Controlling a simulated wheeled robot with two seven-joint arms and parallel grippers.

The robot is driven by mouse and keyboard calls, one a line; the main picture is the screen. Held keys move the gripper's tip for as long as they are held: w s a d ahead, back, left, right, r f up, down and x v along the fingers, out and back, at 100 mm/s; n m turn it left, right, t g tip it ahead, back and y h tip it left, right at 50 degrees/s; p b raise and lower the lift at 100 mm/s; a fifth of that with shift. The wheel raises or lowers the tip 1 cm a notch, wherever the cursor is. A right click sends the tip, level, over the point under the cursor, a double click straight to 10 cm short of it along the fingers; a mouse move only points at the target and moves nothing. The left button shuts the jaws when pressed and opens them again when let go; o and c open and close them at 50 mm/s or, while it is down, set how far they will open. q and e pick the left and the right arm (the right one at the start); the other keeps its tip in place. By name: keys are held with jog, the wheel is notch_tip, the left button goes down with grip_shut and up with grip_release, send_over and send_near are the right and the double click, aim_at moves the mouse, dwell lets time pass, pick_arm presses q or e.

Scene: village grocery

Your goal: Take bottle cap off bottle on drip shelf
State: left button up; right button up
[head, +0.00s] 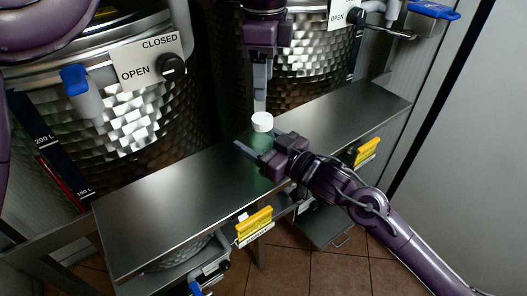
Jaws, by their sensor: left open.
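A pale green, see-through bottle (261,140) stands upright on the metal drip shelf (170,205). Its white bottle cap (262,121) is on top. My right gripper (258,143) comes in from the lower right, with its fingers on either side of the bottle's body, and appears shut on it; the palm hides the lower part of the bottle. My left gripper (261,105) points straight down just above the cap. It is open, seen edge-on, with nothing visible between its fingers.
Two dimpled steel tanks (150,130) stand behind the shelf. Taps with blue handles (75,80) and OPEN/CLOSED plates (148,62) stick out above it. Yellow labels (254,222) hang at the shelf's front edge. The left half of the shelf is bare.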

aim_at(262, 118)
pick_arm(q)
jog(key=shift+w+a, duration=0.1)
jog(key=shift+a, duration=0.1)
pick_arm(e)
jog(key=shift+w+a, duration=0.1)
jog(key=shift+a, duration=0.05)
jog(key=c, duration=0.7)
pick_arm(q)
jog(key=shift+d, duration=0.1)
pick_arm(e)
grip_shut()
pick_arm(q)
jog(key=m, duration=3.4)
jog(key=shift+m, duration=0.4)
jog(key=m, duration=0.5)
jog(key=shift+f+m, duration=0.4)
jog(key=shift+f, duration=0.15)
notch_tip(262, 118, down, 7)
